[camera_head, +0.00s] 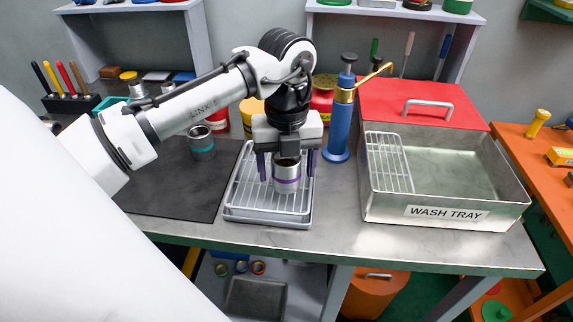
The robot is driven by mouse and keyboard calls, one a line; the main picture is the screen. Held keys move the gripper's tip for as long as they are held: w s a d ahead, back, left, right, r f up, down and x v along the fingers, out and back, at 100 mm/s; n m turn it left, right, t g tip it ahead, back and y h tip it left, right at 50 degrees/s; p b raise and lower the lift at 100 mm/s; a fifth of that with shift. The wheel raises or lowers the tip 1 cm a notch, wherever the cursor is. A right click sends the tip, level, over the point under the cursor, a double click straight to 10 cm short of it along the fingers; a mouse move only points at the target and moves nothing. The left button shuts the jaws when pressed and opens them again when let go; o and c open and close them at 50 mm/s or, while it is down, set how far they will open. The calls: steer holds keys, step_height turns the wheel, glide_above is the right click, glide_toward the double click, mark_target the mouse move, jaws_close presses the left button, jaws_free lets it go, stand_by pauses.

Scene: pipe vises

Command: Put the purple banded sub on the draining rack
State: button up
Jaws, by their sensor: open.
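The purple banded sub (287,172) is a grey metal cylinder with a purple band low on its side. It stands upright over the wires of the draining rack (246,200), a white wire grid in a shallow metal tray, and appears to rest on it. My gripper (286,177) points down over the sub. Its purple-grey fingers are open, one on each side, with a visible gap at the left. The top of the sub is partly hidden under the gripper body.
A teal banded cylinder (201,146) stands on the dark mat (165,198) at the left. Close right of the rack stand a blue pump bottle (339,128) with a brass spout and the metal wash tray (385,208) with a red cover (390,95). The bench front is clear.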

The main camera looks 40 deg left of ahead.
step_height(320, 180, up, 12)
steer(key=shift+p, duration=0.3)
stand_by(1.3)
